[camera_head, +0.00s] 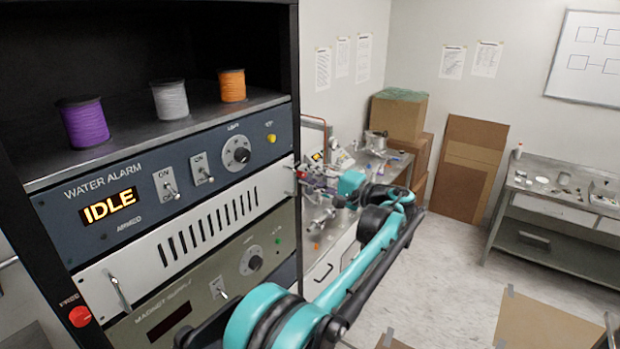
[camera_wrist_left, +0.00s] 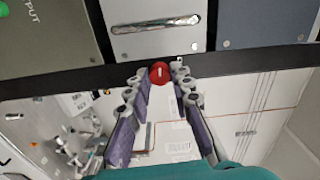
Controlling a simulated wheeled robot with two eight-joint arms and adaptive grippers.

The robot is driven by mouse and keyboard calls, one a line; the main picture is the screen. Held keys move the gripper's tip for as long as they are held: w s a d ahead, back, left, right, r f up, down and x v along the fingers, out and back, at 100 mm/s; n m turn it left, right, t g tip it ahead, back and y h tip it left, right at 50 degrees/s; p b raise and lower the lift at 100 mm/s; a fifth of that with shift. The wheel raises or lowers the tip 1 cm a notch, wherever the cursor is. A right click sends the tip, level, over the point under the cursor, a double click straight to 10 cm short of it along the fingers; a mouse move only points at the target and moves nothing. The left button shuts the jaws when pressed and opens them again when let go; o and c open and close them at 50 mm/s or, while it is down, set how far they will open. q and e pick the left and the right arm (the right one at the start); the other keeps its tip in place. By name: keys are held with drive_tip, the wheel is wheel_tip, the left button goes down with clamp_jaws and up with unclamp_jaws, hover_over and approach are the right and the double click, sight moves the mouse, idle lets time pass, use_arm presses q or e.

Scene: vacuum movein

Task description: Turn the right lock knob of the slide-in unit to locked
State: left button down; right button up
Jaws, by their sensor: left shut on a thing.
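The slide-in unit (camera_head: 208,230) is a white vented panel in the black rack, between the water alarm panel and the lower panel. Its right lock knob (camera_wrist_left: 160,73), red with a white mark, sits on the dark rack post in the left wrist view. My left gripper (camera_wrist_left: 161,80) is shut on this knob, with a fingertip on each side. In the head view my left gripper (camera_head: 304,174) is at the rack's right edge and hides most of the knob. Another red knob (camera_head: 79,316), below the word FREE, is on the left post. My right gripper is not in view.
The water alarm (camera_head: 160,185) reads IDLE. Purple (camera_head: 84,122), grey (camera_head: 170,100) and orange (camera_head: 232,85) spools stand on the shelf above it. A bar handle (camera_wrist_left: 157,25) is close to the gripped knob. A cluttered bench (camera_head: 396,165) stands behind my arm. Open floor lies at right.

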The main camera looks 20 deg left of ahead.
use_arm(q)
drive_tip(key=shift+n, duration=0.6)
drive_tip(key=shift+f, duration=0.1)
drive_tip(key=c, duration=1.3)
unclamp_jaws()
drive_tip(key=v, duration=1.2)
drive_tip(key=shift+a, duration=0.1)
